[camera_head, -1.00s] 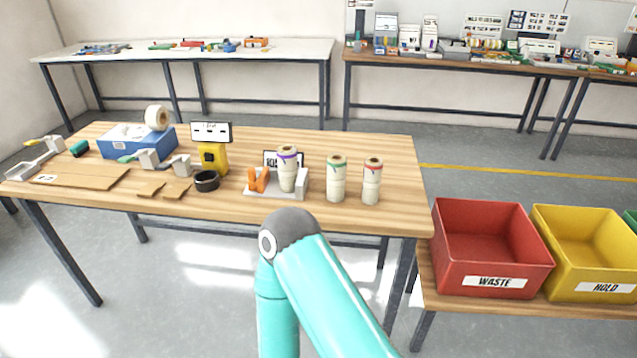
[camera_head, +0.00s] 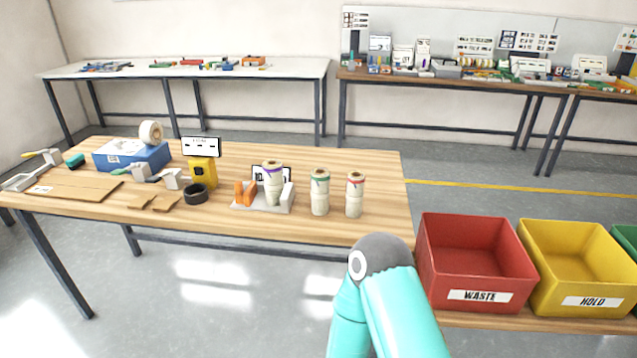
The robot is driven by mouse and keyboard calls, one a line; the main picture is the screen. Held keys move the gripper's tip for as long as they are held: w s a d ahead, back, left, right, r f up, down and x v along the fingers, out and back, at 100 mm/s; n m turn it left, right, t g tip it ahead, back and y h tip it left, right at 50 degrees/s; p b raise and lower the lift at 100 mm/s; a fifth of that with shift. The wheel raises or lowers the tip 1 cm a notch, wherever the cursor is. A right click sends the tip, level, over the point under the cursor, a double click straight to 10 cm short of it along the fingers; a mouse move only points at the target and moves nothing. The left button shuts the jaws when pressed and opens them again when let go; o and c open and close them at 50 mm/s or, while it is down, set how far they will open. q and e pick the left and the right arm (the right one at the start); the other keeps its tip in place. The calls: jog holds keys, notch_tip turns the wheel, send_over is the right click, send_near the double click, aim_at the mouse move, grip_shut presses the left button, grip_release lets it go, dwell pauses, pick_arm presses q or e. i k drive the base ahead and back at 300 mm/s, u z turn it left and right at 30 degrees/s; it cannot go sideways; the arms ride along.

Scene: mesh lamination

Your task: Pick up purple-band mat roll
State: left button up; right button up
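The purple-band mat roll (camera_head: 272,186) stands upright on a small grey and white stand (camera_head: 262,206) near the right part of the wooden table. It is a pale roll with a purple band near its top. A green-band roll (camera_head: 320,196) and a red-band roll (camera_head: 355,198) stand upright to its right, on the bare tabletop. A teal arm link of mine with a dark grey joint shows at the bottom, in front of the table. Neither of my grippers is visible.
The wooden table (camera_head: 240,230) also holds orange pieces (camera_head: 245,192), a black ring (camera_head: 195,194), a yellow device (camera_head: 203,172) and a blue box (camera_head: 132,156). A red WASTE bin (camera_head: 477,262) and a yellow HOLD bin (camera_head: 575,268) stand at right. Floor is clear before the table.

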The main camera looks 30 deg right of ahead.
aim_at(273, 169)
jog(key=z, duration=0.35)
jog(key=i, duration=1)
